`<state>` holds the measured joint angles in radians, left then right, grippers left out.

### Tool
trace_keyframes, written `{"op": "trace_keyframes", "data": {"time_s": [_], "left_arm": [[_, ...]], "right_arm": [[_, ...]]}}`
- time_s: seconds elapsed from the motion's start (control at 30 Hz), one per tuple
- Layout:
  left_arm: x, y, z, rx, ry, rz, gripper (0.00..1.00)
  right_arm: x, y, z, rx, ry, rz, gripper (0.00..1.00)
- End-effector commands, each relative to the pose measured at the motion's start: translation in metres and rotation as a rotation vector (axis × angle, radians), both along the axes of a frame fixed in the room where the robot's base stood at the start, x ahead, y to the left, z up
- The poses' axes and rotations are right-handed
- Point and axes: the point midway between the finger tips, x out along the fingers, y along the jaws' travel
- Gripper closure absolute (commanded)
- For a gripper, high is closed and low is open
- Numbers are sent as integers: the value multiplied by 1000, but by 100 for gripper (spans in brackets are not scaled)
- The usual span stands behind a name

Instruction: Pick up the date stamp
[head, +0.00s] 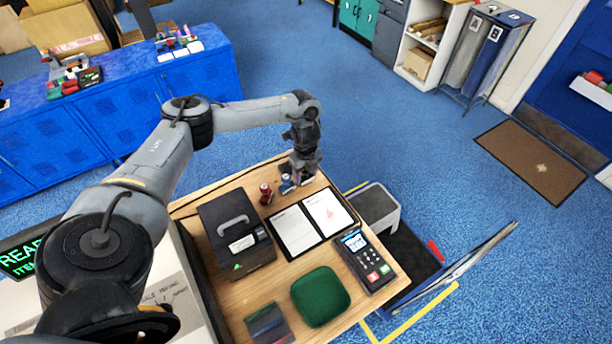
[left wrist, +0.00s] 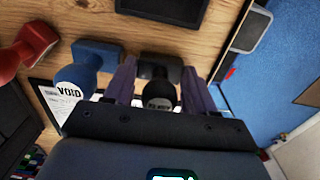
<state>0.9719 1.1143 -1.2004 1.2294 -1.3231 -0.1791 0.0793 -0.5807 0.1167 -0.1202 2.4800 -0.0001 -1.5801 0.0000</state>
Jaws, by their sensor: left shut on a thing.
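In the left wrist view a black stamp (left wrist: 160,92) with a small white label sits between the two purple-grey fingers of my left gripper (left wrist: 160,88). The gripper is shut on this stamp, which I take to be the date stamp; its lettering is too small to read surely. In the head view my left gripper (head: 304,180) points down at the table's far edge and mostly hides the stamp. I cannot tell whether the stamp touches the table. A blue stamp (left wrist: 92,62) marked VOID stands just left of the fingers. My right gripper is not in view.
A red stamp (left wrist: 30,45) stands farther left. On the wooden table (head: 233,302) are a black box (head: 234,230), a black document holder (head: 318,238), a card terminal (head: 366,260) and a green cushion (head: 320,297). A grey step (head: 376,204) stands beyond the table's right edge.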

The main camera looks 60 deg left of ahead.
Motion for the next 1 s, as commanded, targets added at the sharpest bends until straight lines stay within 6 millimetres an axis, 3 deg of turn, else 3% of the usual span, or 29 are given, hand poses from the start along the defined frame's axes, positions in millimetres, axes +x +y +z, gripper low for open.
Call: {"op": "trace_keyframes", "data": {"time_s": [0.03,0.17,0.63,0.87,1.0], "left_arm": [[1,0,1,-1,-2,0,57],[1,0,2,-2,-3,0,76],[2,0,12,-2,-6,-1,76],[3,0,45,-1,-11,-1,76],[22,-29,69,-4,-10,-7,76]], "right_arm": [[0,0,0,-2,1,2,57],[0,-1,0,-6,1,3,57],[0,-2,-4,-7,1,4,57],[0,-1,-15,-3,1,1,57],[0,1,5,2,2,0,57]]}}
